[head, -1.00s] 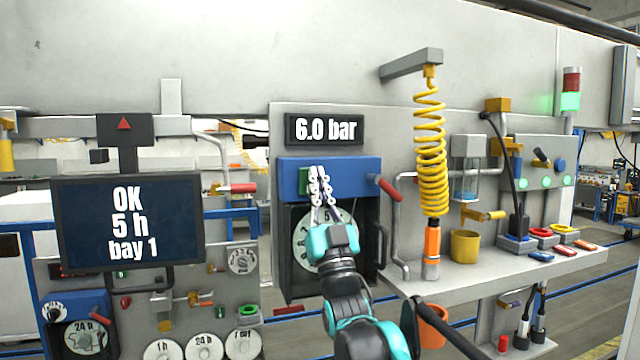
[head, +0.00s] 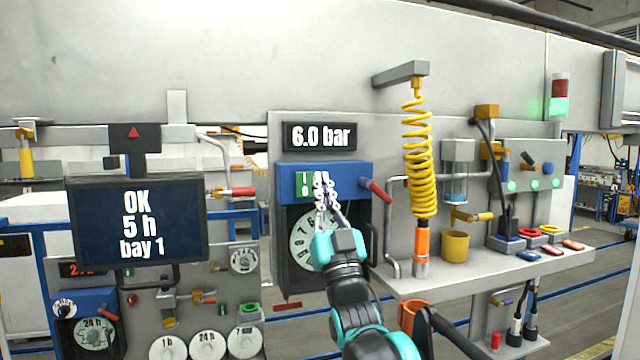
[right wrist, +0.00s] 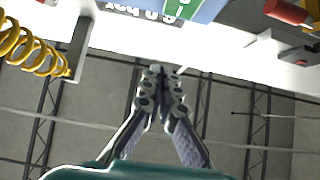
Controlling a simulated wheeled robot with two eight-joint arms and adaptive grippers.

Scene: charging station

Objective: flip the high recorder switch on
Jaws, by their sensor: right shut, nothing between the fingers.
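The high recorder is a blue-topped box (head: 345,178) with a round paper dial (head: 303,240), on the grey panel under the "6.0 bar" sign. Its green switch (head: 304,185), with white marks, is on the blue front. My right gripper (head: 321,178) is shut and empty, its fingertips just right of the switch in the head view and covering part of the blue front. In the right wrist view the shut fingertips (right wrist: 160,75) show apart from the green switch plate (right wrist: 178,10), which is cut by the top edge. I cannot tell which way the switch sits. My left gripper is out of view.
A red-tipped lever (head: 375,191) sticks out right of the switch. A yellow coiled hose (head: 418,150) hangs further right above a shelf (head: 455,275). A lower, similar recorder (head: 93,335) is at the left, below the "OK 5 h bay 1" screen (head: 138,222).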

